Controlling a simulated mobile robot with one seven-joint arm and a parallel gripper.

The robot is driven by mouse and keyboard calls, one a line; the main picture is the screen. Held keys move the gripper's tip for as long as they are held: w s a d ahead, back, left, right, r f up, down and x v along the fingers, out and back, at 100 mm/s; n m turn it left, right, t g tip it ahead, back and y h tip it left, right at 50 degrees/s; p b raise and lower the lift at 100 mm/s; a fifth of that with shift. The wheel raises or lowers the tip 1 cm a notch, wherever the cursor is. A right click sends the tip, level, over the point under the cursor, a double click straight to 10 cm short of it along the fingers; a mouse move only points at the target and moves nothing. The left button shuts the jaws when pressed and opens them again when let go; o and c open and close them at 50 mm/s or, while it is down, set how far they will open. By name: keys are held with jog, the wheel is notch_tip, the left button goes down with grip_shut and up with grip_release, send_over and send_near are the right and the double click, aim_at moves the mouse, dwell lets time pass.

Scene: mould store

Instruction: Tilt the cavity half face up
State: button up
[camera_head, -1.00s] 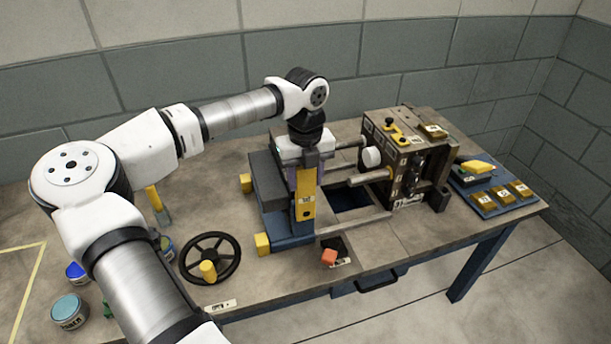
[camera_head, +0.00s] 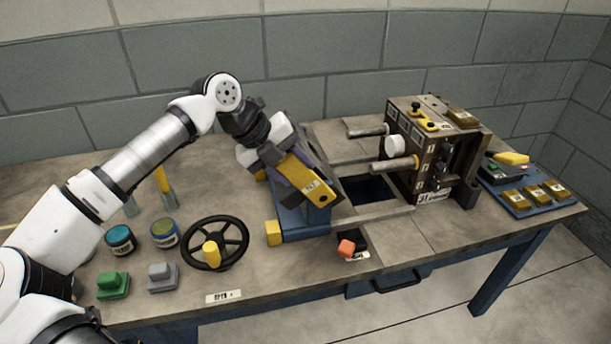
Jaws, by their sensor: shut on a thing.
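The cavity half appears to be the dark grey block (camera_head: 323,177) on the blue cradle (camera_head: 305,221), left of the guide rods. It now leans back to the left, its face turned partly upward. A yellow bar (camera_head: 307,184) runs along its near side. My gripper (camera_head: 271,155) is shut at the upper left end of this bar and tilts with it. The jaw tips and their exact hold are partly hidden by the gripper's white body.
A brown mould half (camera_head: 425,150) with guide rods stands to the right. A black handwheel (camera_head: 215,243), paint pots (camera_head: 120,240) and green (camera_head: 113,285) and grey blocks lie left. An orange knob (camera_head: 346,248) is in front. A blue tray (camera_head: 517,203) sits at the far right.

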jog(key=s+a+f+t+h+b, duration=0.1)
jog(key=a+f+t+h+b, duration=0.2)
jog(key=f+h+b, duration=0.5)
jog(key=shift+s+a+h+b, duration=0.25)
jog(key=shift+a+h+b, duration=0.5)
jog(key=shift+b, duration=2.35)
jog(key=shift+f, duration=0.1)
